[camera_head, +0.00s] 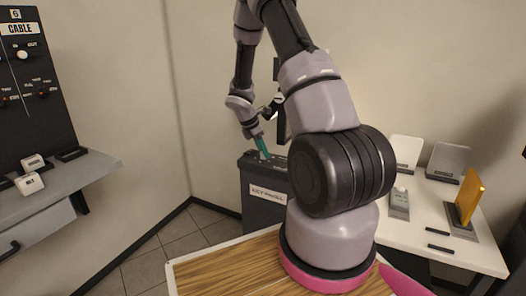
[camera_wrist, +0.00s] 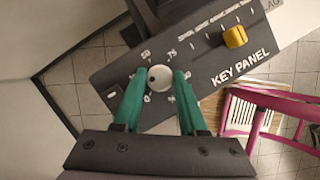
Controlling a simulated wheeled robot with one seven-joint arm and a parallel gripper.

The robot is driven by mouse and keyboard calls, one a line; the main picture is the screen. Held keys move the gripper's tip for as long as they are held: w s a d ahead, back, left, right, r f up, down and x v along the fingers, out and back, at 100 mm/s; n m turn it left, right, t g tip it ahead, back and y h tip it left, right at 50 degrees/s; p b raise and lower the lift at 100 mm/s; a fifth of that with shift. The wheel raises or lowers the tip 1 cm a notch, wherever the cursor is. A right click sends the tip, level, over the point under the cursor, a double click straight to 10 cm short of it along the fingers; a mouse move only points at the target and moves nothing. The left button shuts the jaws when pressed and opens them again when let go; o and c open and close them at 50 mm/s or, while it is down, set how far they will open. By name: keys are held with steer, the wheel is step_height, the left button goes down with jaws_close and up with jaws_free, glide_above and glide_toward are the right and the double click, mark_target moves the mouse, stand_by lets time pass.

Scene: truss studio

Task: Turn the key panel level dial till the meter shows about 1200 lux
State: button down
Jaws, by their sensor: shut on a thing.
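The key panel (camera_head: 255,195) is a dark console on the floor beyond the wooden board, with a white "KEY PANEL" label. In the wrist view its grey top face (camera_wrist: 115,62) carries a round white level dial (camera_wrist: 160,77) with a small dark mark and a printed scale around it. My gripper (camera_head: 262,149) reaches down to the console top. Its teal fingers (camera_wrist: 158,88) are shut on the dial, one on each side. A small device with a pale dome (camera_head: 400,200), perhaps the meter, stands on the white table; no reading is legible.
A yellow slider knob (camera_wrist: 235,36) sits beside the dial on the panel. A pink chair-like frame (camera_wrist: 270,115) is at the right of the wrist view. The white table (camera_head: 440,205) holds an upright orange plate (camera_head: 469,196). A grey shelf (camera_head: 60,185) is at left.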

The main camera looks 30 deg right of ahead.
steer(key=m+g, duration=0.2)
steer(key=m, duration=0.3)
steer(key=shift+w+m, duration=0.15)
steer(key=shift+m, duration=0.15)
steer(key=m, duration=0.2)
steer(key=m+g+y, duration=0.1)
steer(key=m, duration=0.1)
steer(key=shift+w+d+y, duration=0.1)
steer(key=shift+y, duration=0.2)
steer(key=m, duration=0.2)
steer(key=m+g+y, duration=0.1)
steer(key=m, duration=0.2)
steer(key=shift+d+y, duration=0.1)
steer(key=shift+y, duration=0.2)
steer(key=shift+d+m+g+y, duration=0.15)
steer(key=shift+m+y, duration=0.3)
steer(key=shift+m, duration=0.65)
steer(key=shift+a+m+g+y, duration=0.15)
steer(key=shift+m+y, duration=0.3)
steer(key=shift+m, duration=0.65)
steer(key=shift+d, duration=0.1)
steer(key=shift+c, duration=2.3)
jaws_free()
steer(key=shift+w, duration=0.1)
